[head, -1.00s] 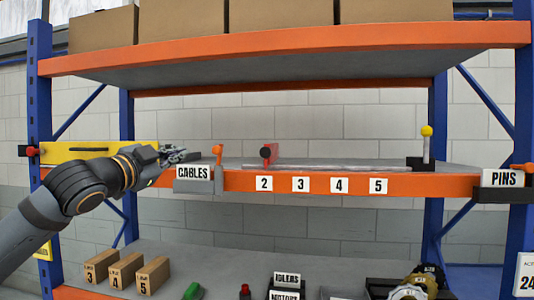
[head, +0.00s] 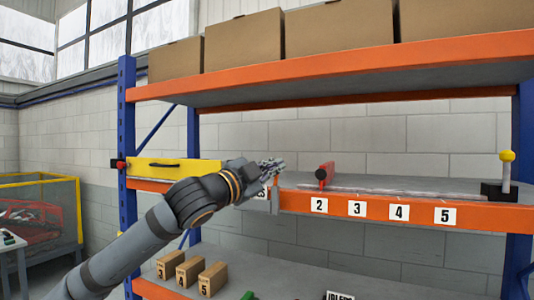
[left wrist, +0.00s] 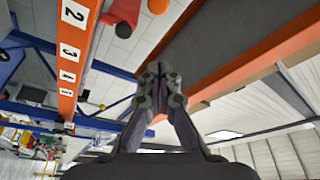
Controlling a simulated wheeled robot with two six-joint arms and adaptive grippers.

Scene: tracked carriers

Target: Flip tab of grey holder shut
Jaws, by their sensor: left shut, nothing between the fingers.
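My left gripper (head: 270,169) is at the left end of the middle shelf, in front of and over the grey holder (head: 274,199). It is shut and holds nothing. The holder hangs on the orange beam; only its right part and the end of its label show past the gripper. A bit of orange, which looks like its tab, shows behind the fingers, so I cannot tell the tab's angle or whether the fingers touch it. In the left wrist view the shut fingers (left wrist: 160,78) point up the picture. My right gripper is out of view.
A yellow panel (head: 170,169) with a black handle is left of the gripper. A red piece (head: 325,173) stands on a rail to the right, with a yellow-knobbed post (head: 506,168) farther right. Cartons (head: 244,47) fill the shelf above; small boxes (head: 212,279) stand below.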

